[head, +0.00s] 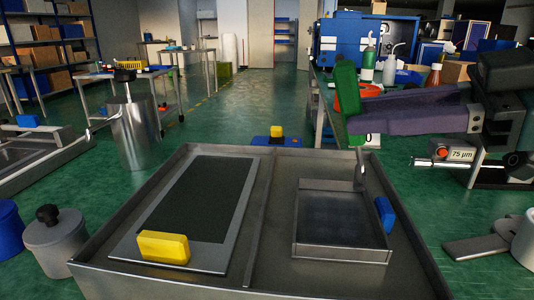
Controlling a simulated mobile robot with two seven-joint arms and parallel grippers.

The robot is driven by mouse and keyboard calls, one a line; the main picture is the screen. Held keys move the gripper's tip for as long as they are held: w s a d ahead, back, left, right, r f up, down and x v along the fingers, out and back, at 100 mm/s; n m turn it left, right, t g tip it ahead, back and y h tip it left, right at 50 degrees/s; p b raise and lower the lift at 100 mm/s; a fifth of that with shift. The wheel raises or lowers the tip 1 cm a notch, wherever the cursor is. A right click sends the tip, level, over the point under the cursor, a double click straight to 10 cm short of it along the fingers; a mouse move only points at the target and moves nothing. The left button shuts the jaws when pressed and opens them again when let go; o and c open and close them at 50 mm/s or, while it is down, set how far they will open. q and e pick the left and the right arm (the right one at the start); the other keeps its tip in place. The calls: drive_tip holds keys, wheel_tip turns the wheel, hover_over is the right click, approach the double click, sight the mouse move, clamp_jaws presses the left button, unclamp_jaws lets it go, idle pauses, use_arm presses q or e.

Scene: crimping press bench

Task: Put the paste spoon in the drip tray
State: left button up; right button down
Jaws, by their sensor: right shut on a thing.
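The paste spoon (347,88) has a green handle and a grey metal end that points down. My right gripper (364,116), with long purple fingers, comes in from the right and is shut on the handle. The spoon is close to upright, its lower end in front of the back right corner of the drip tray (340,254). I cannot tell whether it touches the tray. The drip tray is a shallow, square grey metal tray that looks empty. My left gripper is not in view.
The drip tray stands in the right half of a large steel bench top (268,225). A framed dark screen (205,200) with a yellow block (164,247) fills the left half. A blue block (384,214) is at the drip tray's right. A steel canister (134,135) stands behind left.

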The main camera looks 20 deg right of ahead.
drive_tip(key=shift+f+b, duration=0.55)
drive_tip(key=shift+f, duration=1.75)
drive_tip(key=c, duration=1.2)
unclamp_jaws()
drive_tip(key=shift+f, duration=0.15)
drive_tip(key=o, duration=0.5)
drive_tip(key=shift+r, duration=0.35)
drive_tip(key=v, duration=1.2)
drive_tip(key=shift+f, duration=0.15)
